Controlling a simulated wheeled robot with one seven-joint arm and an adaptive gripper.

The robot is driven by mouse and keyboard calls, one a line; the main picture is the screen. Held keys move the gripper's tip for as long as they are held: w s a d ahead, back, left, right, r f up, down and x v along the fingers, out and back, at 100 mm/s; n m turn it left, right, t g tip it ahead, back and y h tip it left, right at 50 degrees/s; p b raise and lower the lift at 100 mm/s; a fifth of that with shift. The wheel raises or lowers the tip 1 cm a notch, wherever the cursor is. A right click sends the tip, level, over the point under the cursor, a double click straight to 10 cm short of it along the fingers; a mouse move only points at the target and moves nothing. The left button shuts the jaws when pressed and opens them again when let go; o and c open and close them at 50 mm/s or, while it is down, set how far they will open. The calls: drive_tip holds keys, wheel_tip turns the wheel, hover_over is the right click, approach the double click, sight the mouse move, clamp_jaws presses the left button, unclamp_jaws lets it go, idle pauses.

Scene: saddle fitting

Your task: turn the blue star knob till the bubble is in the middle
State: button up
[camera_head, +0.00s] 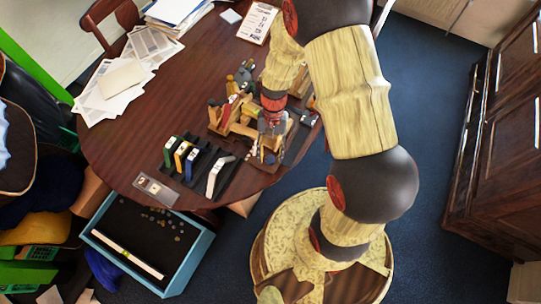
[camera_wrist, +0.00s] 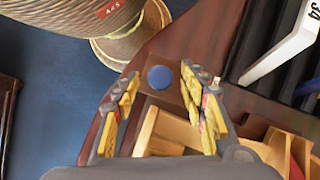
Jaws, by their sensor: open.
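A round blue knob (camera_wrist: 160,77) shows in the wrist view, on a brown block near the table's edge. Its star shape cannot be made out at this size. My gripper (camera_wrist: 160,72) is open, with one finger on each side of the knob in the picture. I see no clear contact, and cannot tell how far the fingers are above it. In the head view my gripper (camera_head: 271,125) points down over a wooden fixture (camera_head: 232,126) on the table, and the knob is not clearly seen there. I cannot make out the bubble in either view.
Dark racks with upright coloured pieces (camera_head: 187,160) stand left of the fixture. Loose papers (camera_head: 120,85) lie at the table's (camera_head: 115,150) far left. A blue-rimmed tray (camera_head: 190,262) is below the table's front edge. The floor (camera_head: 430,90) at right is clear.

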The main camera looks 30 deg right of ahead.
drive_tip(key=shift+s+a+f, duration=0.1)
drive_tip(key=shift+f, duration=0.3)
drive_tip(key=shift+c, duration=0.3)
clamp_jaws()
drive_tip(key=n+p, duration=0.1)
drive_tip(key=n+h, duration=0.1)
drive_tip(key=shift+a+r+n+p, duration=0.15)
drive_tip(key=shift+r+n+p, duration=0.05)
drive_tip(key=shift+n+p, duration=0.2)
drive_tip(key=shift+f+n+g+h+p, duration=0.15)
drive_tip(key=shift+n+g+h+p, duration=0.2)
drive_tip(key=shift+n, duration=0.65)
unclamp_jaws()
drive_tip(key=shift+o, duration=0.3)
